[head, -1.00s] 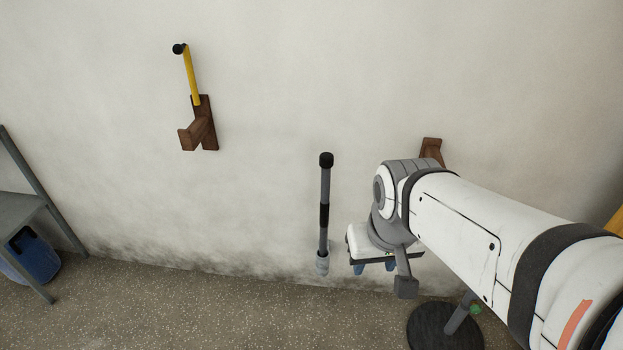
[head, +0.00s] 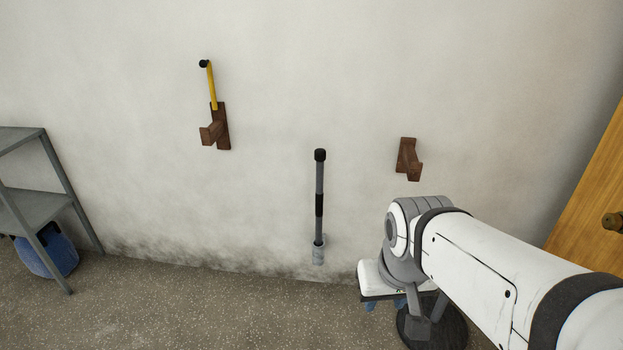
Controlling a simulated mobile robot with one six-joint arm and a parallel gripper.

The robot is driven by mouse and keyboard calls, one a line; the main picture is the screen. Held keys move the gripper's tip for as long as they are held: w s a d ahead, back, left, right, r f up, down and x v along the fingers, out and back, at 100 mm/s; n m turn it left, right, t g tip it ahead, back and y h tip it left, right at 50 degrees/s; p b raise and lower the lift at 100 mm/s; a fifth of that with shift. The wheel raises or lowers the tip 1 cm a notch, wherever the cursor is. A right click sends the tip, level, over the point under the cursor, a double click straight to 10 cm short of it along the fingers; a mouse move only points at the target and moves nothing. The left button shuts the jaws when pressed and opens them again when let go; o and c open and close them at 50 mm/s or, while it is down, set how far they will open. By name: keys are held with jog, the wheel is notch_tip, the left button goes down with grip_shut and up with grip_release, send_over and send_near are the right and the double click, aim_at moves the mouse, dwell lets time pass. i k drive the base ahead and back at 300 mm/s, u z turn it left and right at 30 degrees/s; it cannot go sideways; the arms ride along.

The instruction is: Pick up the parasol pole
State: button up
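An upright grey pole with a black cap and a black middle band (head: 319,190), which looks like the parasol pole, stands close to the wall. Its lower end sits in a short light-grey sleeve (head: 318,255). My gripper (head: 385,304) is at the lower right of the pole, apart from it. Its two blue fingertips show spread apart below the white gripper body, with nothing seen between them. My arm comes in from the right.
A round black base (head: 440,332) stands on the floor, partly behind my gripper. Wooden wall brackets hang left (head: 222,125) and right (head: 408,158); a yellow bar (head: 212,88) is at the left one. A grey shelf (head: 35,205) is left, a wooden door (head: 590,190) right.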

aim_at(321, 154)
jog(key=z, duration=0.3)
jog(key=i, duration=1)
jog(key=u, duration=0.4)
jog(key=i, duration=0.8)
jog(key=u, duration=0.65)
